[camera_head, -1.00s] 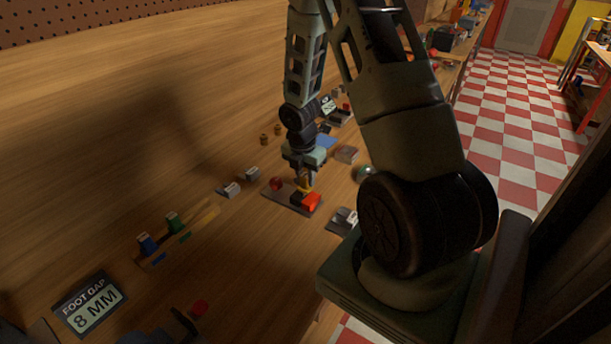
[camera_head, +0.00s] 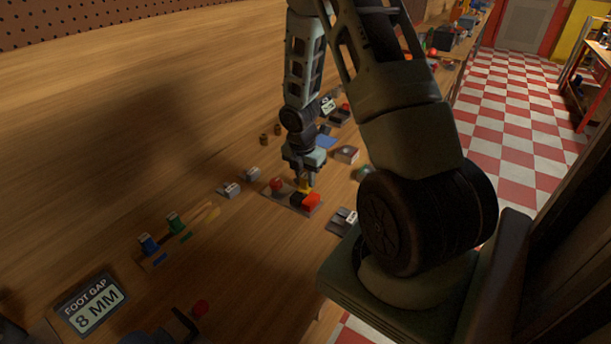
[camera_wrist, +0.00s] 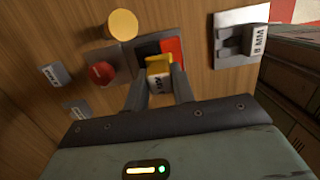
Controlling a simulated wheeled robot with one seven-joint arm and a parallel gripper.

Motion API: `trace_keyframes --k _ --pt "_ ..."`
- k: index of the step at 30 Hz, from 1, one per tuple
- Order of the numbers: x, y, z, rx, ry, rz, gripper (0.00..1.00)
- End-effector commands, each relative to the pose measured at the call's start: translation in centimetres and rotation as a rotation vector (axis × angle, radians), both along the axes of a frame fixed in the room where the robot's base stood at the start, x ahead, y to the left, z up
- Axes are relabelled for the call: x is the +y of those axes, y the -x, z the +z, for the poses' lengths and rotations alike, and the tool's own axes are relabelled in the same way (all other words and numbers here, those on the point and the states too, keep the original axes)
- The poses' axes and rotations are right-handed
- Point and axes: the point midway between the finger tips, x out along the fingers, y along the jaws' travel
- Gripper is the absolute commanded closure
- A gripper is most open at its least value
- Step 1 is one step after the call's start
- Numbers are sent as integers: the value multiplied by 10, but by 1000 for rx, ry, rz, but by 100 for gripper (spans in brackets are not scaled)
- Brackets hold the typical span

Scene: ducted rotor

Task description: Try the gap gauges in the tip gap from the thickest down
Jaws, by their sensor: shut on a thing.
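My gripper (camera_wrist: 160,90) is shut on a yellow gauge (camera_wrist: 159,66) with a white label, which I cannot read fully. In the head view the gripper (camera_head: 304,178) points down over a grey plate (camera_head: 272,195) carrying a red knob (camera_head: 277,184), a black block (camera_head: 297,199) and a red block (camera_head: 311,201). The yellow gauge is at or just above the black and red blocks; I cannot tell whether it touches or has entered a gap. A blue gauge (camera_head: 149,244) and a green gauge (camera_head: 175,223) stand in a rack at the left.
Two small grey labelled blocks (camera_head: 230,189) lie left of the plate. A grey labelled fixture (camera_head: 342,220) stands to its right, and it also shows in the wrist view (camera_wrist: 238,40).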

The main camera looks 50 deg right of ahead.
Motion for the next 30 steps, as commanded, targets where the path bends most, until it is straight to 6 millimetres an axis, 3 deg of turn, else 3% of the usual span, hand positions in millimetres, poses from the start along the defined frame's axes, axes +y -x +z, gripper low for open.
trace_keyframes --k 30 --pt "0 0 -8 0 1 0 98"
